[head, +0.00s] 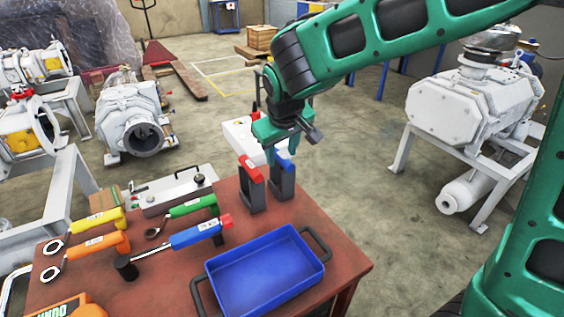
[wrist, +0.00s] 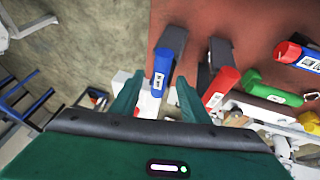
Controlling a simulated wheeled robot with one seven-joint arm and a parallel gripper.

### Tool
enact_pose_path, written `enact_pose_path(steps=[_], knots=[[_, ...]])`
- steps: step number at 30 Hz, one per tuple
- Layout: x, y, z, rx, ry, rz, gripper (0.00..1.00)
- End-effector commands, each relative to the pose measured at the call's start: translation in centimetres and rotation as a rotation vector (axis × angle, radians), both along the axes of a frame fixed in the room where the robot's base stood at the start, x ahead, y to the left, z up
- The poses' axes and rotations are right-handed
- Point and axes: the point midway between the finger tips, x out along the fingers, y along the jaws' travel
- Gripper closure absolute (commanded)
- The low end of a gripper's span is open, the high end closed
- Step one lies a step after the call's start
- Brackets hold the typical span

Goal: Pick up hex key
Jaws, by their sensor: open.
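My gripper (head: 277,152) is open and points down over the back edge of the red-brown table (head: 165,287). In the wrist view its two green fingers (wrist: 157,102) are apart with a gap between them. A blue-handled tool (wrist: 161,72) lies just ahead of this gap and shows partly behind the fingers in the head view (head: 285,163). A red-handled tool (wrist: 222,86) is beside it, right of the fingers; it also shows in the head view (head: 251,168). Both handles rest at dark upright holders. I cannot tell surely which one is the hex key.
A blue tray (head: 262,275) stands at the table's front. Yellow (head: 95,219), orange (head: 97,244), green (head: 192,206) and blue-red (head: 200,233) handled tools lie at the left. A grey pump (head: 470,105) stands at the right. A white object (head: 240,138) is behind the holders.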

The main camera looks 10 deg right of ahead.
Motion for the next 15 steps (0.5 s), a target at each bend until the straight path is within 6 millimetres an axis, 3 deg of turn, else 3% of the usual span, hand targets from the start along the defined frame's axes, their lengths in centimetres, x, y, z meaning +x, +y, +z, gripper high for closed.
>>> enact_pose_path(steps=[6,15], knots=[[1.2,-0.1,-2.6,-0.001,0.003,-0.001,0.58],[1.5,-0.1,-3.2,0.000,0.002,-0.001,0.58]])
